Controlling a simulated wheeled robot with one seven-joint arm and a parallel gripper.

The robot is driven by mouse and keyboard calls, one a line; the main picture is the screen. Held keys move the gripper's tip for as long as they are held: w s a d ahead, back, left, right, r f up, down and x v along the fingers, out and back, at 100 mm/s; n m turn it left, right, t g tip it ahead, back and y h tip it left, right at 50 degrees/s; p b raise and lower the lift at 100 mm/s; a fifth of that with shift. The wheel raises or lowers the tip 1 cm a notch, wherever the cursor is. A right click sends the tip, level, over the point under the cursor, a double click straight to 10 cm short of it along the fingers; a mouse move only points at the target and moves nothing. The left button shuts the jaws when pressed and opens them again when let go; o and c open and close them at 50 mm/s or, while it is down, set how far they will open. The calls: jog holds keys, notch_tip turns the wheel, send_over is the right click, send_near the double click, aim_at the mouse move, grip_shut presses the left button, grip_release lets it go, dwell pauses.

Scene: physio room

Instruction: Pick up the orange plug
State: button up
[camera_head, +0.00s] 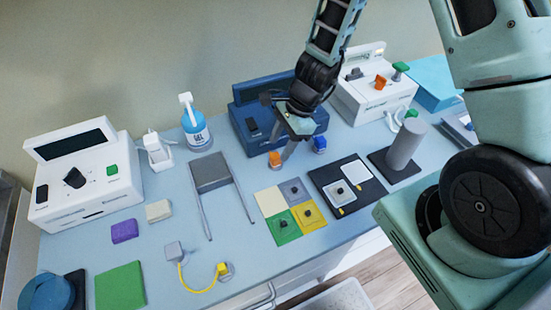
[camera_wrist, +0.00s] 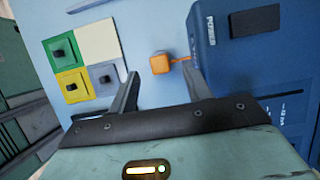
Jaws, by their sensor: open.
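The orange plug (camera_head: 274,159) sits on the blue table in front of the dark blue device (camera_head: 262,112). In the wrist view the orange plug (camera_wrist: 160,64) shows beyond and between the fingertips, with a short orange lead running toward the device. My gripper (camera_head: 281,150) points down beside the plug, its fingers apart and empty. In the wrist view the two fingers of my gripper (camera_wrist: 161,76) stand on either side of the plug's line. I cannot tell the exact height gap between the fingertips and the plug.
A blue plug (camera_head: 319,144) stands right of my gripper. Coloured pads with electrodes (camera_head: 284,224) lie in front. A grey stand (camera_head: 210,172) and gel bottle (camera_head: 195,124) are to the left. A white device (camera_head: 370,92) with an orange part stands back right.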

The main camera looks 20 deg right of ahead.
aim_at(275, 156)
jog(key=x, duration=0.4)
jog(key=shift+a+f+b, duration=0.15)
jog(key=shift+f+b, duration=0.15)
jog(key=shift+b, duration=0.05)
jog(key=c, duration=0.9)
jog(key=shift+o, duration=0.2)
jog(key=shift+r, duration=0.15)
